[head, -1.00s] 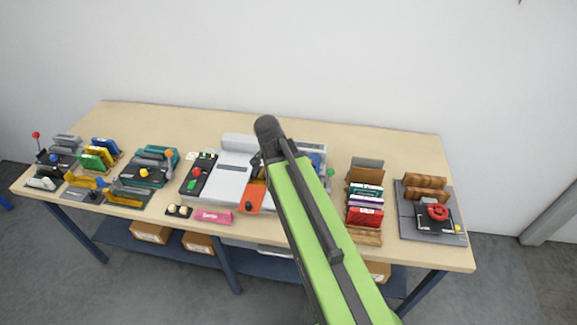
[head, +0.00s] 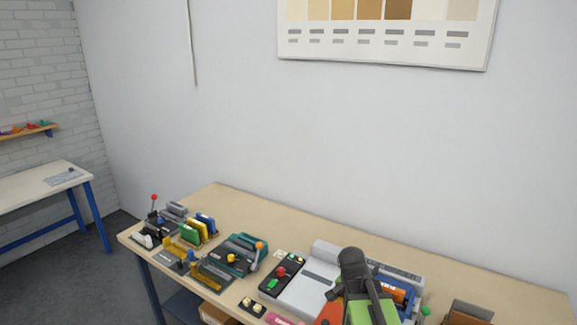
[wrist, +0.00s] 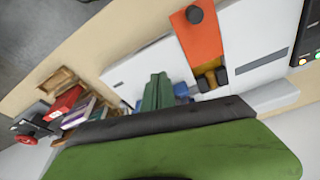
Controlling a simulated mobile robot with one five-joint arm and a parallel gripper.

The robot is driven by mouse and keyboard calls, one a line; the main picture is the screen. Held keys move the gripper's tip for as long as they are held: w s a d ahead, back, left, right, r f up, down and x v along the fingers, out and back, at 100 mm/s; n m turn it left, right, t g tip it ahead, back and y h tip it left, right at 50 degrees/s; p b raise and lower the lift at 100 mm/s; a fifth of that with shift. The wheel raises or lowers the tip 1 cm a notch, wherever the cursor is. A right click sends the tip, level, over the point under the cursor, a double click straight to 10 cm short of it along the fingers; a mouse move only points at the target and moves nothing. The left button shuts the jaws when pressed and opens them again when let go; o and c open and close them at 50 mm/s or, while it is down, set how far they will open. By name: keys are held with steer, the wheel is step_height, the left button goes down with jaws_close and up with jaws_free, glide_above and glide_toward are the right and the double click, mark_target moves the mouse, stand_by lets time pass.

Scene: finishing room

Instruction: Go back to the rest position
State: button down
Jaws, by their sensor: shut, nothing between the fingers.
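My green arm with its dark joint rises at the bottom of the head view, right of centre, in front of the grey machine (head: 303,293). My gripper (wrist: 157,76) shows in the wrist view as two green fingers close together, shut and empty. Beyond the fingers in that view lie the machine's pale body and its orange plate (wrist: 196,40) with a dark knob. In the head view my fingers are hidden behind the arm.
The wooden bench (head: 450,262) holds several fixtures at left, including a teal one (head: 238,254), and a black control box (head: 281,276). A dark-red item (wrist: 66,102) and coloured boards show in the wrist view.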

steer(key=s+a+f+n+g+y, duration=0.1)
steer(key=s+a+f+n+y, duration=0.1)
steer(key=s+a+n, duration=0.4)
steer(key=f+n, duration=0.1)
steer(key=n, duration=0.2)
steer(key=shift+f+n+g+b, duration=0.3)
steer(key=shift+n+g, duration=0.1)
